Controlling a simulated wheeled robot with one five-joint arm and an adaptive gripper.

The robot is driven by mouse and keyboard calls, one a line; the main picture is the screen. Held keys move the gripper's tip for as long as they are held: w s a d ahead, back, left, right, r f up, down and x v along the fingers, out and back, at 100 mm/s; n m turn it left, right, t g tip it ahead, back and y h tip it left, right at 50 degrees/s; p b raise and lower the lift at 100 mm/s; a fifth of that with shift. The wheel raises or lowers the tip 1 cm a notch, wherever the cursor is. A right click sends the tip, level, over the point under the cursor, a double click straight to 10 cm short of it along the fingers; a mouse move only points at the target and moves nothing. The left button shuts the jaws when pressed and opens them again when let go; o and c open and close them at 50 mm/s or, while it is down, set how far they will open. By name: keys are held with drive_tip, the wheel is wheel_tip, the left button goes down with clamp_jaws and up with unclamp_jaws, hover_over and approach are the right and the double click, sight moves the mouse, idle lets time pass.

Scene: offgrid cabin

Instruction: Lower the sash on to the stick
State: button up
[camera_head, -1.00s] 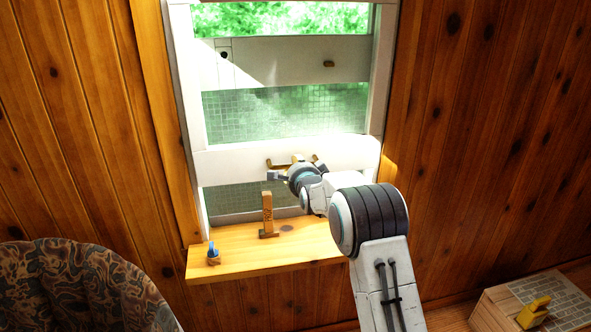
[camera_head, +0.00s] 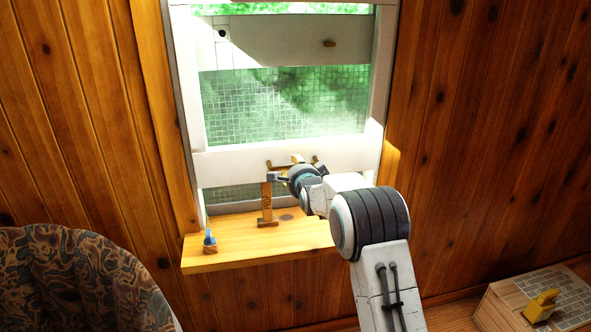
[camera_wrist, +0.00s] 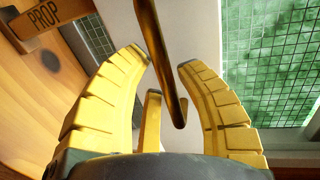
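The white window sash's bottom rail (camera_head: 230,167) is raised above the wooden sill. A brass handle (camera_head: 277,166) is on this rail. The wooden prop stick (camera_head: 267,204) stands upright on the sill just left of my gripper. Its top is level with the rail's lower edge in the head view; I cannot tell if they touch. My gripper (camera_head: 300,173) is at the handle. In the wrist view, its yellow fingers (camera_wrist: 163,62) are apart on either side of the handle bar (camera_wrist: 152,38). The stick's "PROP" label (camera_wrist: 45,22) shows at the upper left there.
A small blue-topped item (camera_head: 210,241) sits at the left end of the sill (camera_head: 240,251). A patterned chair (camera_head: 75,280) is at the lower left. A wooden box with a yellow piece (camera_head: 540,304) is at the lower right.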

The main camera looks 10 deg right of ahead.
drive_tip(key=shift+o, duration=1.3)
drive_tip(key=shift+r, duration=0.15)
drive_tip(key=v, duration=1.2)
